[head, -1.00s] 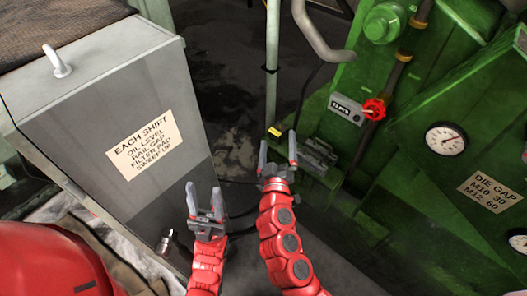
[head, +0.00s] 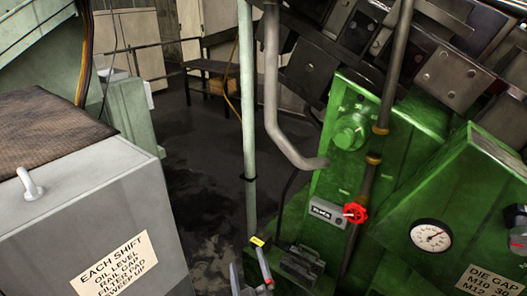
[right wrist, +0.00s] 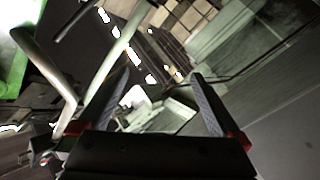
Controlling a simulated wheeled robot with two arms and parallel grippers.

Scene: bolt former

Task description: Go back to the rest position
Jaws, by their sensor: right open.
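My right gripper (head: 252,277) shows at the bottom edge of the head view, its fingers pointing up and spread apart. In the right wrist view its two fingers (right wrist: 157,105) stand wide apart with nothing between them. It is in front of the pale green post (head: 248,130), to the left of a dark grey block (head: 300,268). Most of its arm is below the picture. My left gripper is not in the head view.
A grey cabinet (head: 95,225) with a shift notice stands at left. The green machine (head: 400,225) at right carries a red valve knob (head: 356,212) and a dial gauge (head: 430,235). A bent grey pipe (head: 275,100) hangs between them. Open floor (head: 195,200) lies behind.

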